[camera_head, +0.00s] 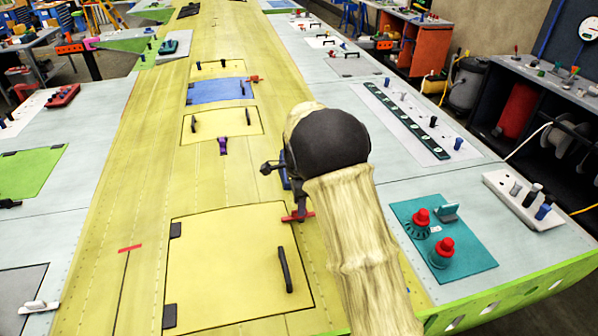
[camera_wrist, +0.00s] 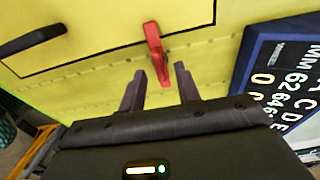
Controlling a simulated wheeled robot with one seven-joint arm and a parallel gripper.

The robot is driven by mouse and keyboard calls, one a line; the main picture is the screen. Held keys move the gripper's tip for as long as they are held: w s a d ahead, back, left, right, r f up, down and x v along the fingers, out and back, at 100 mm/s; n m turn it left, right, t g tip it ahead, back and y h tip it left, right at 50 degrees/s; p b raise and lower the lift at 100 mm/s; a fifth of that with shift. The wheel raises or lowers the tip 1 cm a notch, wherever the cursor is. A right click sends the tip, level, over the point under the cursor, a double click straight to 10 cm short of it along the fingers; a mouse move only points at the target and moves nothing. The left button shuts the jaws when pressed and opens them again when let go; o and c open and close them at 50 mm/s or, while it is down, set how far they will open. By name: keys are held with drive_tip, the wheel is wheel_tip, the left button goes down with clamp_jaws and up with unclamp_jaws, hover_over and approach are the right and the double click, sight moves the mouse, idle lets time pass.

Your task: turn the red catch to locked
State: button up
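The red catch (camera_head: 298,216) sits at the upper right edge of the large yellow hatch (camera_head: 228,262) in the head view. In the wrist view the catch (camera_wrist: 154,46) crosses the hatch's seam, and its lower end points toward my gripper. My gripper (camera_wrist: 160,69) is open, with its two dark fingers apart. The catch's lower end shows between the fingertips, and I cannot tell if either finger touches it. In the head view my arm hides most of the gripper.
A black handle (camera_head: 284,269) stands up from the hatch; it also shows in the wrist view (camera_wrist: 32,40). A dark blue board with white characters (camera_wrist: 285,65) lies close to the right of my gripper. A teal panel with red knobs (camera_head: 478,254) is farther right.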

wheel_tip(320, 180, up, 15)
drive_tip(key=b, duration=0.2)
drive_tip(key=shift+r+b, duration=0.15)
drive_tip(key=shift+b, duration=0.15)
drive_tip(key=shift+s+d, duration=0.1)
drive_tip(key=s+d+f+n+t, duration=0.1)
drive_tip(key=s+d+f+n, duration=0.3)
drive_tip(key=s, duration=0.4)
drive_tip(key=s+d+f+n, duration=0.4)
drive_tip(key=s+f+n, duration=0.1)
drive_tip(key=s, duration=0.3)
drive_tip(key=s+d+f+n+t, duration=0.1)
drive_tip(key=s+d+f+n, duration=0.3)
drive_tip(key=s+n, duration=0.2)
drive_tip(key=shift+s+d+f+n+t, duration=0.1)
drive_tip(key=shift+s+f+n+t, duration=0.1)
drive_tip(key=shift+s, duration=0.4)
drive_tip(key=shift+s+f+n+t, duration=0.1)
drive_tip(key=shift+s+f+n, duration=0.1)
drive_tip(key=shift+s, duration=0.35)
